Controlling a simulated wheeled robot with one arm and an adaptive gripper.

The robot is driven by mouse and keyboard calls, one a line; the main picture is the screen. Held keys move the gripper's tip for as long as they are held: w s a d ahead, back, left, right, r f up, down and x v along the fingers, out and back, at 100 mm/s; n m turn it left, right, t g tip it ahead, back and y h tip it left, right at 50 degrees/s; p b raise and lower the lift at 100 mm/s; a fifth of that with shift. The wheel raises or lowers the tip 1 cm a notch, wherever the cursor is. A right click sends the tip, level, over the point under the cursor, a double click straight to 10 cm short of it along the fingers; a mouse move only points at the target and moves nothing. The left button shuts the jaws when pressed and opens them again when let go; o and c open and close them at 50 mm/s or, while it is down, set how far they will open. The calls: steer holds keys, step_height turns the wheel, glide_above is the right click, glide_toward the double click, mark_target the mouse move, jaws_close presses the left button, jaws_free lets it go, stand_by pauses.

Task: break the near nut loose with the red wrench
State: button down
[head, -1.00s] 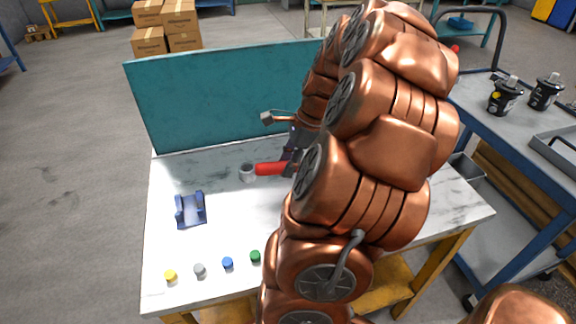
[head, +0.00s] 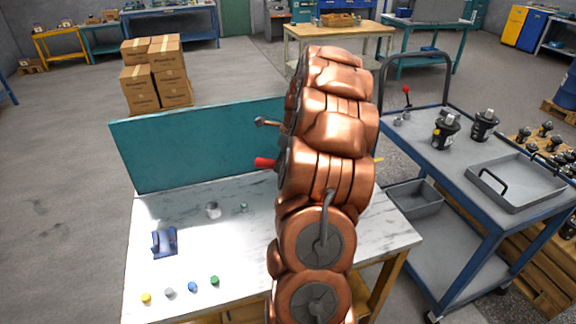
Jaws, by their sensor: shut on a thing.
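A red cylindrical end (head: 264,163), which looks like the red wrench's handle, sticks out to the left of my copper arm, above the table's back part. The rest of it is hidden behind the arm. My gripper is also hidden behind the arm, so its hold on the handle does not show. I cannot make out the near nut. Two black motor-like units, one (head: 445,131) on the left and one (head: 485,125) on the right, stand on the blue cart.
The marble-topped table (head: 240,250) holds a blue cradle (head: 165,243), a grey cup (head: 212,210) and several coloured caps (head: 193,287). A teal panel (head: 190,150) stands behind. The cart carries a grey tray (head: 515,183) and a red-knobbed lever (head: 407,91).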

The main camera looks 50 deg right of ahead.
steer(key=shift+s+d+f+b, duration=0.1)
steer(key=shift+d+f+b, duration=0.15)
steer(key=shift+f, duration=0.25)
steer(key=shift+f+b, duration=0.55)
steer(key=shift+f, duration=2.25)
steer(key=shift+a+f, duration=0.2)
steer(key=shift+f, duration=0.5)
steer(key=shift+a, duration=0.15)
steer(key=shift+s+a+f+n+g+b, duration=0.1)
steer(key=shift+s+a+n+g+b, duration=0.05)
steer(key=shift+s+a+n+b, duration=0.4)
steer(key=shift+s+a+f+n+g+b, duration=0.15)
steer(key=shift+s+a+n+b, duration=0.2)
steer(key=shift+a, duration=0.35)
steer(key=shift+s+a, duration=0.1)
steer(key=shift+s+a+r+n, duration=0.1)
steer(key=shift+s+a+n, duration=0.05)
steer(key=shift+n, duration=0.15)
stand_by(0.4)
